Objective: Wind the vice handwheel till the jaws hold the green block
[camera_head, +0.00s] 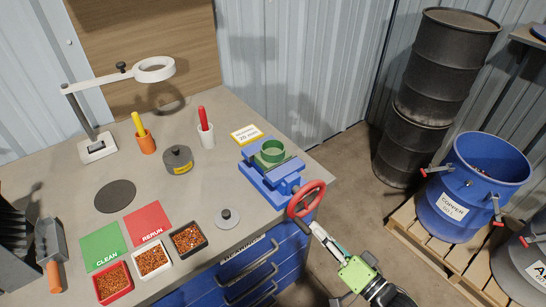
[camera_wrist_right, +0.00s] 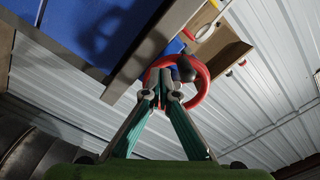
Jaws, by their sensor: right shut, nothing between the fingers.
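The blue vice (camera_head: 262,178) stands at the right front corner of the bench. A green round-topped block (camera_head: 273,151) sits at its jaws; I cannot tell whether both jaws touch it. The red handwheel (camera_head: 293,205) is on the vice's front right side, beyond the bench edge. My right gripper (camera_head: 315,226) is shut and empty at the wheel's lower right rim. In the right wrist view the red wheel (camera_wrist_right: 204,86) and its dark knob (camera_wrist_right: 186,68) are just behind the closed fingertips (camera_wrist_right: 165,93); contact is unclear. My left gripper is out of view.
A label card (camera_head: 246,134), a white cup with a red tool (camera_head: 206,136) and a grey weight (camera_head: 228,218) stand near the vice. Blue drawers (camera_head: 240,275) lie below the bench edge. A blue drum (camera_head: 468,190) on a pallet stands right; floor between is clear.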

